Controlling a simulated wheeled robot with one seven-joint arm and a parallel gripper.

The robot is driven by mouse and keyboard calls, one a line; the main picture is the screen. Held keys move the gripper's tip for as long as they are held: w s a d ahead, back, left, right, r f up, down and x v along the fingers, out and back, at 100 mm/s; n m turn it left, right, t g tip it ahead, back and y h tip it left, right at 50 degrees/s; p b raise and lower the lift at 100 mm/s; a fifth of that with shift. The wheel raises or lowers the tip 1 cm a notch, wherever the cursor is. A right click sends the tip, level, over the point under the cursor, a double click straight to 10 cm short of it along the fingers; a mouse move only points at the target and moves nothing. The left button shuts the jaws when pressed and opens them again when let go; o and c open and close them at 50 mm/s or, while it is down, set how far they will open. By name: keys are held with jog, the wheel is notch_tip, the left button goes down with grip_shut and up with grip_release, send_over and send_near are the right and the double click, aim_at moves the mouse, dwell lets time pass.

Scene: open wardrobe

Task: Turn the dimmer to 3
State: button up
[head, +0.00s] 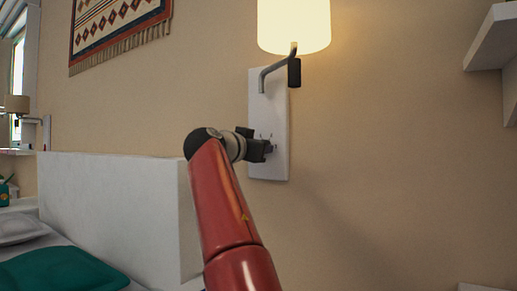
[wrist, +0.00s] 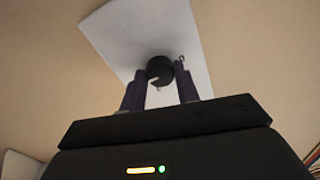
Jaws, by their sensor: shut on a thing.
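The dimmer is a dark round knob (wrist: 159,71) on a white wall plate (wrist: 125,32), seen in the wrist view with a small light pointer mark at its lower edge. My gripper (wrist: 160,80) has its two dark fingers on either side of the knob and is shut on it. In the head view the white plate (head: 269,100) is mounted upright below a lit lamp, and my gripper (head: 268,148) reaches its lower half from the left. The knob is hidden behind the gripper there. Small marks show on the plate above the fingers, too small to read.
A lit wall lamp (head: 293,25) on a bent arm hangs just above the gripper. A white headboard (head: 115,205) and bed with a teal pillow (head: 65,270) are at left. A white shelf (head: 490,40) is at upper right. The wall right of the plate is bare.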

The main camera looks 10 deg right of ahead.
jog(key=shift+f, duration=0.15)
jog(key=o, duration=1)
jog(key=shift+c, duration=0.2)
jog(key=shift+a, duration=0.1)
jog(key=v, duration=0.7)
jog(key=shift+s+a, duration=0.15)
jog(key=shift+s, duration=0.15)
